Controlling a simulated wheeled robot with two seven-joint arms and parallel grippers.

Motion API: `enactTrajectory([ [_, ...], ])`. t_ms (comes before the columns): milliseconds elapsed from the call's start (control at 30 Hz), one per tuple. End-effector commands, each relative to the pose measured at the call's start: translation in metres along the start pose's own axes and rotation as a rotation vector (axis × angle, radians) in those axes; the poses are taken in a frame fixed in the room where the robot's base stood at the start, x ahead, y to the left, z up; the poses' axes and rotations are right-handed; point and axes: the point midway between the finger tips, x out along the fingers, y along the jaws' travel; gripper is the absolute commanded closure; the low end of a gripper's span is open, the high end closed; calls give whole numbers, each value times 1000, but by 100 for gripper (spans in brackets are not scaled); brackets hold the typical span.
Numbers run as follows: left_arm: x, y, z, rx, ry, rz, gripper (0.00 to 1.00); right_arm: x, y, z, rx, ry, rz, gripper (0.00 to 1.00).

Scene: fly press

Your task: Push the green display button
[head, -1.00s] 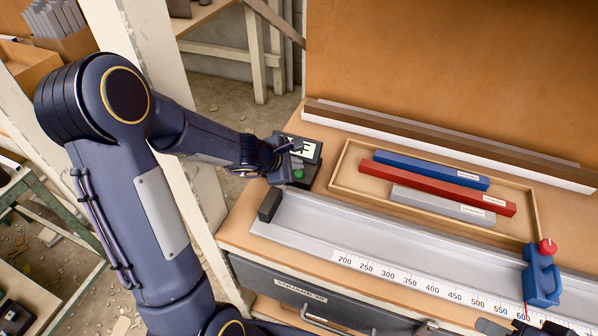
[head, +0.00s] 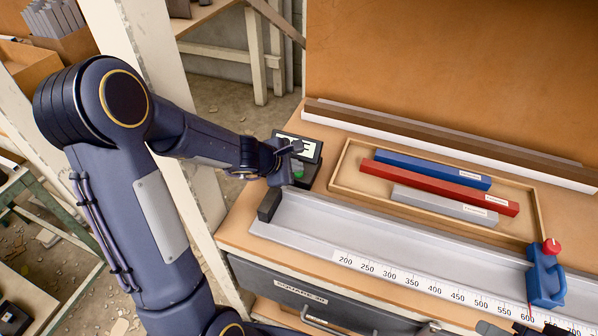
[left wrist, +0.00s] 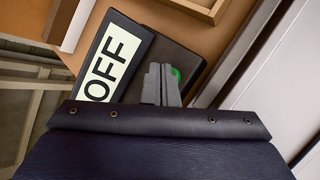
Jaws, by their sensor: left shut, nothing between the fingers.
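The dark display box (head: 311,150) stands at the bench's back left corner. Its lit screen reads OFF in the left wrist view (left wrist: 117,58). The green button (head: 299,171) is on the box face below the screen, partly covered by my left gripper (head: 296,147) in the head view. In the left wrist view the green button (left wrist: 176,75) shows just beside the tips of my left gripper (left wrist: 162,68), which is shut and empty. The fingers hide part of the button; I cannot tell whether they touch it.
A grey rail with a scale (head: 400,252) runs along the bench front, with a black end block (head: 269,205) close to my left gripper. A blue stop with a red knob (head: 545,277) sits on the rail. A wooden tray (head: 346,178) holds blue, red and grey bars.

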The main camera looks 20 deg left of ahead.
Motion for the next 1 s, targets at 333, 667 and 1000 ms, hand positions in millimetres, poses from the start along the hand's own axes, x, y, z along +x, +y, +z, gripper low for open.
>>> enactTrajectory([
  [333,3,-2,-2,0,0,0,100,4,2,2,0,0,0,64],
  [667,3,-2,-2,0,0,0,100,4,2,2,0,0,0,64],
  [1000,-8,6,6,0,0,0,100,-8,-4,-4,0,0,0,64],
])
